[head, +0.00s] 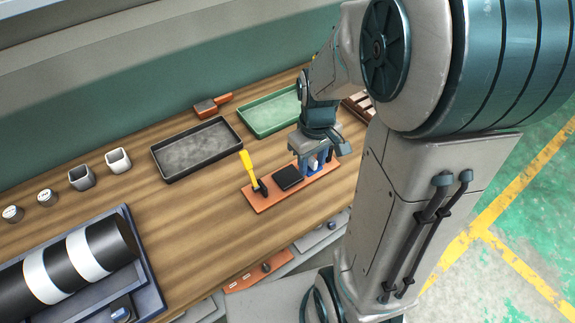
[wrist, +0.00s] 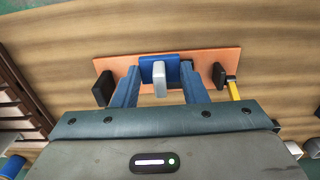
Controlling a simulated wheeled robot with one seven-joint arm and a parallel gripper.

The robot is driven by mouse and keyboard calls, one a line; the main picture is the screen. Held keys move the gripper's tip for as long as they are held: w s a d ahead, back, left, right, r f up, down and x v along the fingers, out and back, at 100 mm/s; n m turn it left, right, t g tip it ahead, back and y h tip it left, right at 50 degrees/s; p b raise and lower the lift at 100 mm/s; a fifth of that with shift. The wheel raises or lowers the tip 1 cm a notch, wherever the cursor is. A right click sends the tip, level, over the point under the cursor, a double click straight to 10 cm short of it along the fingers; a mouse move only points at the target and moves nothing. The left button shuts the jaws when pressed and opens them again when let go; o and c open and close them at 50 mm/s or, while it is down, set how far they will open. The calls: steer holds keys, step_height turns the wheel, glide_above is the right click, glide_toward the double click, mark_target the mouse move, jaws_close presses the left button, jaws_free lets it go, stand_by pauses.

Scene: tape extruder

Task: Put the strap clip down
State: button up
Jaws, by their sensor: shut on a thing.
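The strap clip looks to be the blue block with a pale grey piece on it (wrist: 159,82), between my fingers in the wrist view. My gripper (wrist: 160,72) is shut on it. In the head view my gripper (head: 316,153) points down over the right end of an orange board (head: 265,203), and a little of the blue clip (head: 314,167) shows below the fingers. The board also shows behind the clip in the wrist view (wrist: 205,62). I cannot tell whether the clip touches the board.
A black pad (head: 288,178) and a yellow-handled tool (head: 246,167) are on the board. A black tray (head: 197,149) and a green tray (head: 268,112) stand behind it. A rack with a black-and-white roll (head: 75,262) is at left. Wood left of the board is clear.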

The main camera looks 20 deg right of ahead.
glide_above(288, 176)
step_height(288, 176, down, 4)
steer(key=shift+f, duration=2.15)
steer(key=shift+f, duration=0.2)
steer(key=o, duration=1)
steer(key=shift+c, duration=0.2)
